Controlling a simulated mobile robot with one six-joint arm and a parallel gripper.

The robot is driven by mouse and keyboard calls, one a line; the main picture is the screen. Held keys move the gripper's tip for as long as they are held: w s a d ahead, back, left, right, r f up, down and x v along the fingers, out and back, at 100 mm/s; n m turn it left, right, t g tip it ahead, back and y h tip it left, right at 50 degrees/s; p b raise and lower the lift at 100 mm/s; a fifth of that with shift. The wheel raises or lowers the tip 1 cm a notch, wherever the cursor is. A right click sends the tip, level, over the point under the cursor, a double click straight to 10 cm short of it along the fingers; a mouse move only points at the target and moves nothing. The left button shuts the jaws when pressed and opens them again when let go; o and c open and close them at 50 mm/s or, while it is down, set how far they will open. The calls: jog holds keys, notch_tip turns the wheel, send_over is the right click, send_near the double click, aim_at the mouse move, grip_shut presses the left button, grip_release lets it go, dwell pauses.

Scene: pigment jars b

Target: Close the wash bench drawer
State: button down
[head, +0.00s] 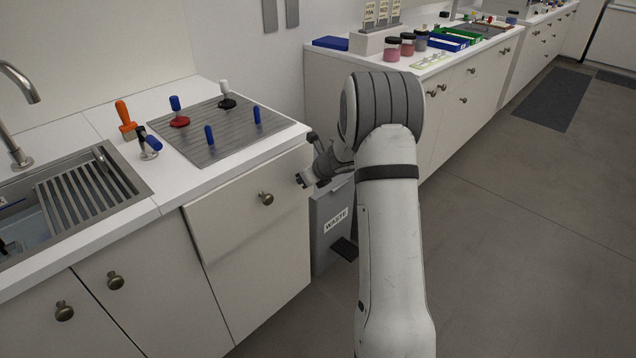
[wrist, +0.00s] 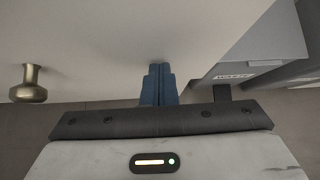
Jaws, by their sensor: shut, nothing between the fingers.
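The wash bench drawer (head: 230,215) is a pale front with one round brass knob (head: 266,198), under the white counter with the grooved drain board. Its front looks close to flush with the bench; I cannot tell whether a small gap remains. My gripper (head: 302,181) is shut and empty at the right end of the drawer front, right of the knob. In the wrist view its blue fingers (wrist: 158,72) lie together against the pale front, with the knob (wrist: 28,84) off to the left. Whether the tips touch the front is unclear.
A grey waste bin (head: 330,225) stands just right of the bench, below my gripper. The sink (head: 140,178) and several small tools are on the counter. A second bench (head: 440,125) with jars runs behind my arm.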

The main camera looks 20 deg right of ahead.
aim_at(298, 171)
jog(key=w, duration=0.1)
jog(key=w+a, duration=0.1)
jog(key=w, duration=0.1)
jog(key=shift+r, duration=0.2)
jog(key=shift+w+r, duration=0.1)
dwell(0.3)
